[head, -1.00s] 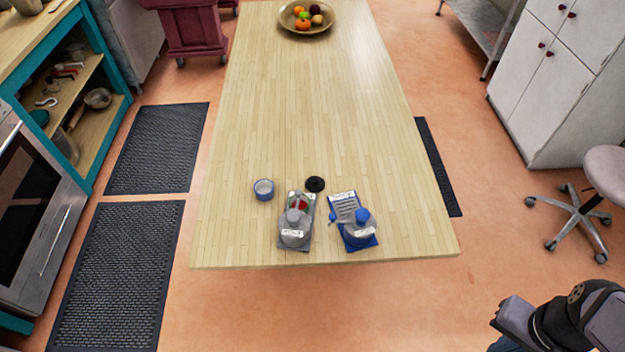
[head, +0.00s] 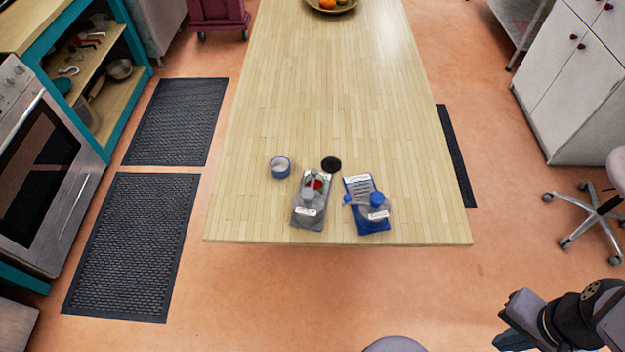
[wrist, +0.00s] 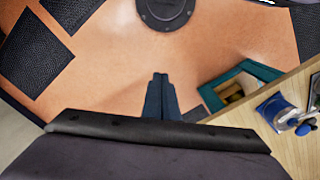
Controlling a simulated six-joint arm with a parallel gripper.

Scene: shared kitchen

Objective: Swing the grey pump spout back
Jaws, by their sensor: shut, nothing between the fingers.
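The grey pump bottle (head: 308,208) stands on a grey stand near the table's front edge in the head view. Its spout seems to point away toward the far side, over a card with red and green on it; the exact angle is too small to tell. A blue-topped pump bottle (head: 378,211) stands to its right on a blue stand, its spout pointing left. A blue pump also shows at the right edge of the wrist view (wrist: 276,110). My gripper (wrist: 160,77) is shut and empty in the wrist view, over the floor and apart from both pumps.
A fruit bowl (head: 332,6) is at the far end. The table between is clear. A stool (head: 600,205) stands at right.

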